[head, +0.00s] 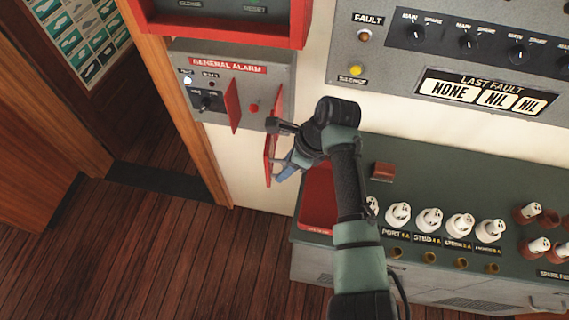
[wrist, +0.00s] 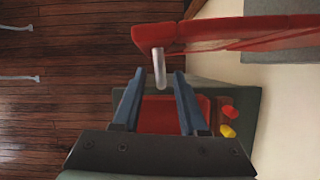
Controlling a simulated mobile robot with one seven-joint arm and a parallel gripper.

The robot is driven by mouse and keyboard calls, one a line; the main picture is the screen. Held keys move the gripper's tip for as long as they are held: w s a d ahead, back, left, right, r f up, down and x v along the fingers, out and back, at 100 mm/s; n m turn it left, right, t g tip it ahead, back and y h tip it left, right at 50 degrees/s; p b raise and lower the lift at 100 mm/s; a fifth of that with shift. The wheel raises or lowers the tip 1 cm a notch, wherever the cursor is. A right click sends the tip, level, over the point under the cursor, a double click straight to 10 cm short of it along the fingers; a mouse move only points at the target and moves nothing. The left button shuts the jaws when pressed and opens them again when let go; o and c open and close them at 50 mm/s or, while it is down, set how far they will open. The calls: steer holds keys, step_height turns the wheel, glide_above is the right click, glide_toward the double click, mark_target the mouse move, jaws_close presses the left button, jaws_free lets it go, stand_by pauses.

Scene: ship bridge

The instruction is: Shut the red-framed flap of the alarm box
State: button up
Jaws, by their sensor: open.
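The grey alarm box (head: 275,84), labelled GENERAL ALARM, is on the wall at upper left in the head view. A red plate (head: 233,106) stands out from its face, beside a red button. The red-framed flap (head: 269,160) shows nearly edge-on beside my gripper (head: 285,172), swung out from the box. In the wrist view the red frame (wrist: 220,32) crosses the top, and a pale metal handle (wrist: 158,62) sticks down from its left end. My gripper (wrist: 159,80) is open, with the handle's tip between its blue fingertips. I cannot tell whether either finger touches it.
A grey-green console (head: 430,178) with several white knobs and a red tray (head: 318,198) lies below and right. A red-framed panel (head: 225,30) is above the alarm box. A wooden door post (head: 180,110) stands left, with open plank floor (head: 150,260) below.

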steer(key=shift+a+f, duration=0.1)
steer(key=shift+f, duration=0.2)
jaws_close()
stand_by(1.3)
